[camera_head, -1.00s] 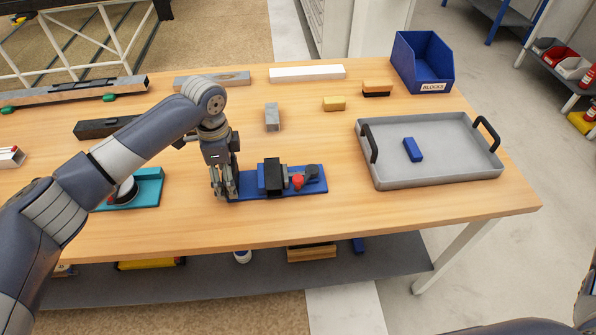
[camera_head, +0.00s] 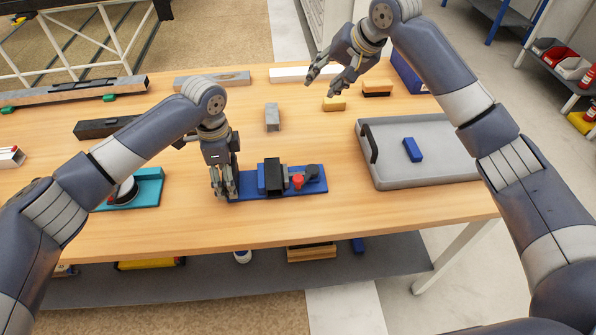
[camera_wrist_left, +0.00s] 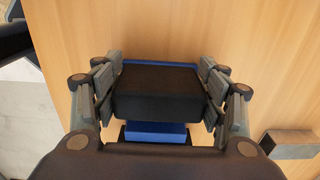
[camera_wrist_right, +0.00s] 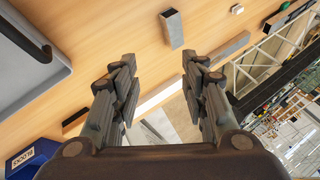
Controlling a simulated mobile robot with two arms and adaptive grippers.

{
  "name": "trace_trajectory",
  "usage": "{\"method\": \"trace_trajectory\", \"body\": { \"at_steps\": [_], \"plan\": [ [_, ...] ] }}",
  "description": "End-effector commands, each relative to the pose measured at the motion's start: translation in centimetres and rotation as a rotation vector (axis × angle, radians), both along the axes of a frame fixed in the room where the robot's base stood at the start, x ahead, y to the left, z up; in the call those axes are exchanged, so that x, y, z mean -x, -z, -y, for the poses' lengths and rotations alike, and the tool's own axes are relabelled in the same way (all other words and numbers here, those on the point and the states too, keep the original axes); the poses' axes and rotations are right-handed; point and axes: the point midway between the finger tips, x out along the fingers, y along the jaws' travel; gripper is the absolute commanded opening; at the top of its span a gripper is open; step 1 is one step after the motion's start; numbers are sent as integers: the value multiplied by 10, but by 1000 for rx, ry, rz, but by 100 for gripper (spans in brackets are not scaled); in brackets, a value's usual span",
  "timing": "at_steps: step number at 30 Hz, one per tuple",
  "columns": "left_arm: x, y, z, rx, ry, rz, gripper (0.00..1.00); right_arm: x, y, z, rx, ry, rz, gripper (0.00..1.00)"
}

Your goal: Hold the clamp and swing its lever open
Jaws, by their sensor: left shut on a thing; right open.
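The clamp has a blue base plate (camera_head: 316,188) lying flat on the table, with a black upright block (camera_head: 273,176), a red part (camera_head: 297,181) and a dark knob-like piece (camera_head: 312,171) towards its right end. I cannot tell which piece is the lever. My left gripper (camera_head: 223,192) is at the base's left end. In the left wrist view its fingers (camera_wrist_left: 158,95) are shut on the sides of a black block of the clamp (camera_wrist_left: 158,92). My right gripper (camera_head: 317,86) is open and empty above the table's back, away from the clamp; it also shows in its wrist view (camera_wrist_right: 157,65).
A grey tray (camera_head: 372,180) holding a blue block (camera_head: 412,150) stands right of the clamp. Behind are a grey block (camera_head: 272,117), a yellow block (camera_head: 334,104) and a blue bin (camera_head: 408,75), partly hidden by my right arm. A teal fixture (camera_head: 148,190) lies left. The table's front strip is clear.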

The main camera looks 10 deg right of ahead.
Motion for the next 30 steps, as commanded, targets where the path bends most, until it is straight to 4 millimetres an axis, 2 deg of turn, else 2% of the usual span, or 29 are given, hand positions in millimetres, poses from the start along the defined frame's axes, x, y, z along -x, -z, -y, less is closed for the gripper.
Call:
{"method": "trace_trajectory", "body": {
  "at_steps": [1,3,5,9,12,16,20,23,30],
  "plan": [
    [2,5,0,-2,-1,-8,32,19,-3,-26,41,-70,-43,41],
    [2,5,-1,-2,-1,-8,32,48,-1,-52,104,-154,-116,41],
    [2,5,-1,-3,-1,-7,32,73,1,-68,165,-217,-175,41],
    [2,5,-1,-3,-1,-7,32,120,6,-83,311,-322,-291,41],
    [2,5,-1,-3,-1,-7,32,143,9,-85,393,-365,-350,41],
    [2,5,-1,-4,-1,-7,32,159,10,-83,455,-392,-392,41],
    [2,5,-1,-4,0,-7,32,163,18,-82,473,-400,-407,41],
    [2,5,-1,-4,0,-7,32,164,32,-81,472,-400,-408,41],
    [2,5,-1,-5,0,-6,32,163,81,-81,472,-398,-408,41]
  ]
}}
